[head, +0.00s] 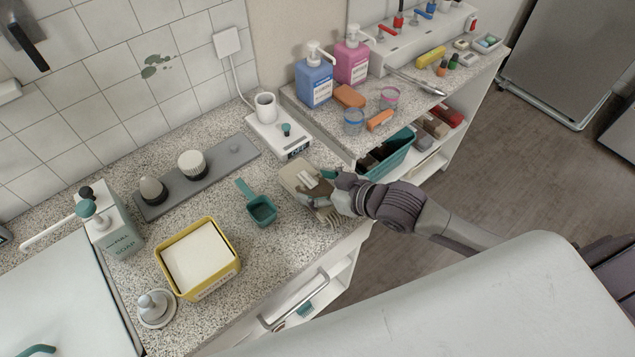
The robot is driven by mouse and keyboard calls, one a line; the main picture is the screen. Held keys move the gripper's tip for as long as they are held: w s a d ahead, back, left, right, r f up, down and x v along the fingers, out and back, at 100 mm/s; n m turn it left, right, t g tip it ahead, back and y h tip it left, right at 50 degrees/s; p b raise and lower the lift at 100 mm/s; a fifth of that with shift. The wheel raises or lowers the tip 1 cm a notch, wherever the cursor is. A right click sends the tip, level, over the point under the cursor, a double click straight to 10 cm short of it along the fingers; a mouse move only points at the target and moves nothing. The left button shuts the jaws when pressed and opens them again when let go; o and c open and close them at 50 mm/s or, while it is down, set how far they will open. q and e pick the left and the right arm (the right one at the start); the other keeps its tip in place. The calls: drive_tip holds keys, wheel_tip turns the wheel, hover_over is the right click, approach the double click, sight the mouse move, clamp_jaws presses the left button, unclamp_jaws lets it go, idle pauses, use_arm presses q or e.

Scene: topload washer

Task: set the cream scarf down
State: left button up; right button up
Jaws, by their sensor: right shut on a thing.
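The cream scarf (296,176) is a folded beige bundle with a pale band and a fringe hanging at its near right end. It is at the right edge of the speckled counter (215,180), right of the teal scoop. My right gripper (331,182) reaches in from the right and is shut on the scarf's right side. I cannot tell whether the scarf's underside touches the counter. My left gripper is not in view.
A teal scoop (261,209), a yellow tub of white powder (200,260) and a scale (279,136) with a white cup stand nearby. A soap dispenser (118,228) is at left. A raised shelf (420,101) with blue and pink pump bottles stands behind.

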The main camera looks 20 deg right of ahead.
drive_tip(key=shift+f, duration=0.2)
drive_tip(key=o, duration=1.2)
